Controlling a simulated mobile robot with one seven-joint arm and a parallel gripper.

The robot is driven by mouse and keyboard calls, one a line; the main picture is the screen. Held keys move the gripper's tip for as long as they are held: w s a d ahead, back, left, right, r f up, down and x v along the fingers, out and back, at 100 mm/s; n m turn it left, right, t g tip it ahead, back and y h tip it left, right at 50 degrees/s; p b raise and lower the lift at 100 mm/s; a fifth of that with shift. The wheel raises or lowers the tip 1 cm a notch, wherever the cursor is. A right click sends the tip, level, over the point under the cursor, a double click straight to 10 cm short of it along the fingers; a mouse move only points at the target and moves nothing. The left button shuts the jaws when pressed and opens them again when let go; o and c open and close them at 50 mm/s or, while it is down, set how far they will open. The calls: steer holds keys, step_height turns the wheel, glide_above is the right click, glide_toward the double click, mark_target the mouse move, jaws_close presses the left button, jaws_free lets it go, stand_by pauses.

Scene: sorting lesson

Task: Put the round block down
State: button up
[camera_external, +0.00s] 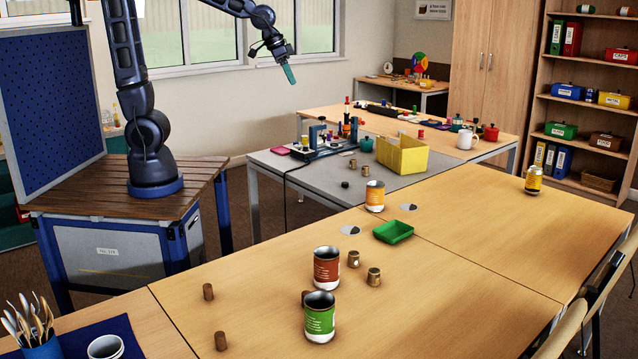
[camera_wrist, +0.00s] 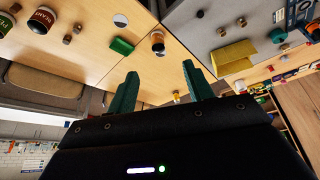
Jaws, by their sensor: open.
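My gripper (camera_external: 290,76) is high in the air at the upper middle of the external view, well above the tables. In the wrist view its two teal fingers (camera_wrist: 160,72) are spread apart with nothing between them. Several small round blocks stand on the wooden tables: a brown one (camera_external: 208,291) and another brown one (camera_external: 220,341) at the front left, and two brass-coloured ones (camera_external: 353,259) (camera_external: 374,277) beside the tins. Another is partly hidden behind the green tin. I cannot tell which one the task means. None touches my gripper.
A red-brown tin (camera_external: 327,268), a green tin (camera_external: 319,318) and a yellow tin (camera_external: 375,196) stand on the wooden tables near a green tray (camera_external: 393,231). A yellow bin (camera_external: 402,156) is on the grey table. The right-hand wooden table is mostly clear.

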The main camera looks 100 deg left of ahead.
steer(key=s+d+m, duration=0.1)
steer(key=s+d, duration=0.2)
steer(key=s, duration=0.5)
steer(key=s+d+m, duration=0.1)
steer(key=s+d, duration=0.3)
steer(key=s, duration=0.4)
steer(key=s+d+h, duration=0.1)
steer(key=s+d, duration=0.2)
steer(key=s, duration=0.5)
steer(key=shift+d+r+m, duration=0.2)
steer(key=shift+d+m, duration=0.05)
steer(key=shift+m, duration=0.15)
steer(key=shift+o, duration=0.6)
steer(key=shift+w, duration=0.15)
